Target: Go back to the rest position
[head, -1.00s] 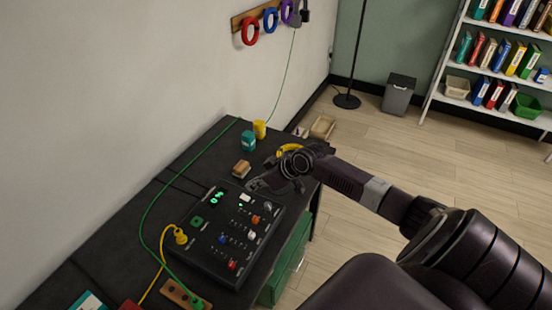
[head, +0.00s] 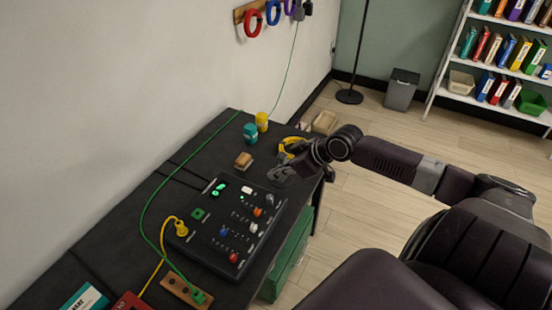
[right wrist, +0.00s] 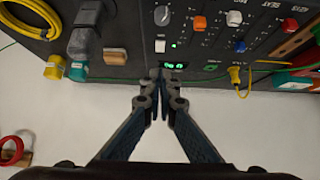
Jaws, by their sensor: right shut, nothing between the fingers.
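My right gripper (head: 280,174) hovers over the far right corner of a black control panel (head: 252,265) in the head view. Its arm comes in from the right. In the right wrist view the fingers (right wrist: 161,84) are together, with nothing between them. The panel also shows at the top of the right wrist view (right wrist: 200,50), with coloured switches and green lights. My left gripper is in neither view now.
On the dark workbench (head: 100,235) stand a teal pot (head: 250,133), a yellow pot (head: 262,121) and a wooden block (head: 243,161). A yellow coil (head: 287,153) lies near the far right edge, partly behind my arm. Green and yellow cables cross the bench. Open floor lies right.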

